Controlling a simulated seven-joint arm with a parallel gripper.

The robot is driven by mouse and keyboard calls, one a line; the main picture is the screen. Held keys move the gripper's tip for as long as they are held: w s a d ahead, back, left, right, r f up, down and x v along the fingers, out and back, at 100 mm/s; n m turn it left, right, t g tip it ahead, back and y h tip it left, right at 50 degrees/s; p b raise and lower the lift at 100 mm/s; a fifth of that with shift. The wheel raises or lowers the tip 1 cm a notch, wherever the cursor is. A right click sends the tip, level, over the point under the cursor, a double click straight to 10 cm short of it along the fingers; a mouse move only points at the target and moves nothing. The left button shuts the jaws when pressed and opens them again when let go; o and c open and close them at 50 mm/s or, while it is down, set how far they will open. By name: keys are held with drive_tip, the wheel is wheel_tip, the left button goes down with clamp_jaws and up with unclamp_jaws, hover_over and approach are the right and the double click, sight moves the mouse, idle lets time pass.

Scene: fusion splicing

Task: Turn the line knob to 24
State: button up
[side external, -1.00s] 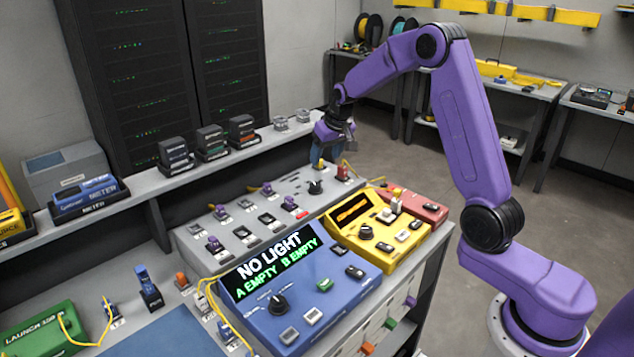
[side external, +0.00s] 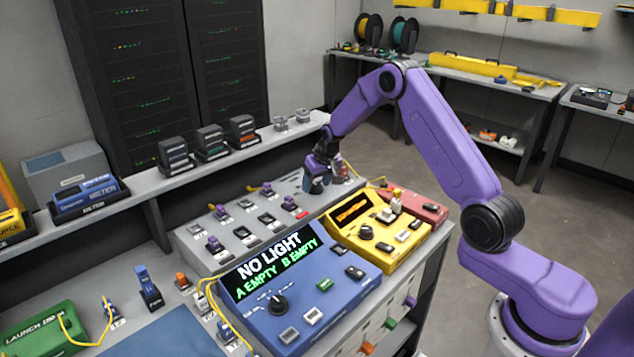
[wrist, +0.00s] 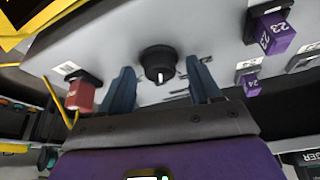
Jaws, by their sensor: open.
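The line knob (wrist: 159,64) is a round black knob with a white pointer mark, set on the grey panel (side external: 246,236). In the wrist view the mark points down toward my gripper. My gripper (wrist: 163,78) is open, with one blue-grey finger on each side of the knob and gaps between fingers and knob. In the side view my gripper (side external: 317,188) is low over the far right end of the panel and hides the knob.
A red plug (wrist: 82,93) stands close left of my gripper in the wrist view. The yellow unit (side external: 372,232) and the blue unit reading NO LIGHT (side external: 330,275) stand in front of the panel. A yellow cable (wrist: 57,103) hangs at the left.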

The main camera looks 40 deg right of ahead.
drive_tip(key=c, duration=1)
drive_tip(key=shift+c, duration=0.2)
drive_tip(key=m+h, duration=0.1)
drive_tip(key=m, duration=0.2)
drive_tip(key=shift+a+g, duration=0.2)
drive_tip(key=shift+g, duration=0.1)
drive_tip(key=shift+w+a+m+g+h, duration=0.1)
drive_tip(key=shift+m+g+h, duration=0.2)
drive_tip(key=shift+m, duration=0.9)
drive_tip(key=shift+w+m+g+h, duration=0.15)
drive_tip(key=shift+m+h, duration=0.25)
drive_tip(key=shift+m, duration=0.8)
drive_tip(key=shift+s, duration=0.1)
